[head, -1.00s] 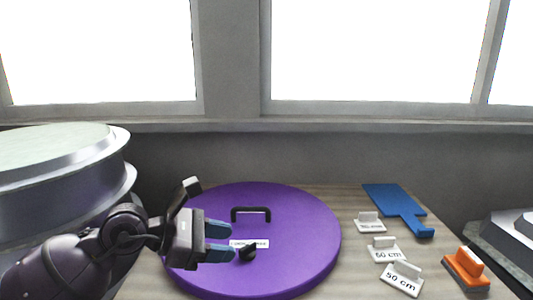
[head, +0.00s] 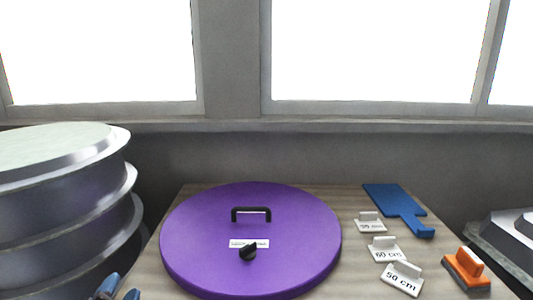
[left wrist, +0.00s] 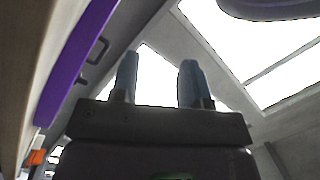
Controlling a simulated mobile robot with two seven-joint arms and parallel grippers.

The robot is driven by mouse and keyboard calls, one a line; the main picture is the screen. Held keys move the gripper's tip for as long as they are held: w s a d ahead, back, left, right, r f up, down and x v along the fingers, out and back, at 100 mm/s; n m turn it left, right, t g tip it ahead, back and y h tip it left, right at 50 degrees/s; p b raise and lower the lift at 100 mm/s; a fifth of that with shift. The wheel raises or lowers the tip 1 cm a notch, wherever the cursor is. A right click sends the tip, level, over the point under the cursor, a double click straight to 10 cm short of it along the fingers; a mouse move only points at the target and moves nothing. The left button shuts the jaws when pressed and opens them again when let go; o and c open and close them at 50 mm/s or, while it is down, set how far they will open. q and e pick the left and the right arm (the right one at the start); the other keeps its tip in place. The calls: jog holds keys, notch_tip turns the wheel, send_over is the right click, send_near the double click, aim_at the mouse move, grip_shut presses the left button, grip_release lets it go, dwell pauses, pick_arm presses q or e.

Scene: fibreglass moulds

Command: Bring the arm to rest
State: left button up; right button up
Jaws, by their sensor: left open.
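My left gripper (head: 118,288) shows only by its blue fingertips at the bottom left edge of the head view, in front of the table and left of the purple disc. In the left wrist view its two blue fingers (left wrist: 158,82) stand apart with nothing between them, pointing toward the windows. The arm behind it is out of the head view. My right gripper is not in view.
A round purple disc (head: 205,222) with a black handle (head: 251,210) and black knob (head: 248,252) lies on the wooden table (head: 345,275). White labelled tags (head: 401,278), a blue paddle (head: 396,203) and an orange-based block (head: 466,269) lie right. Grey stacked moulds (head: 60,215) stand left.

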pick_arm(q)
jog(key=s+a+f+n+g+h, duration=0.1)
jog(key=s+f+n+g+h, duration=0.1)
jog(key=s+f+n+g, duration=1.15)
notch_tip(320, 180, down, 15)
jog(key=m+t, duration=0.4)
jog(key=t, duration=0.3)
jog(key=shift+s+r+m, duration=0.2)
jog(key=shift+s+m, duration=0.1)
jog(key=shift+m, duration=0.05)
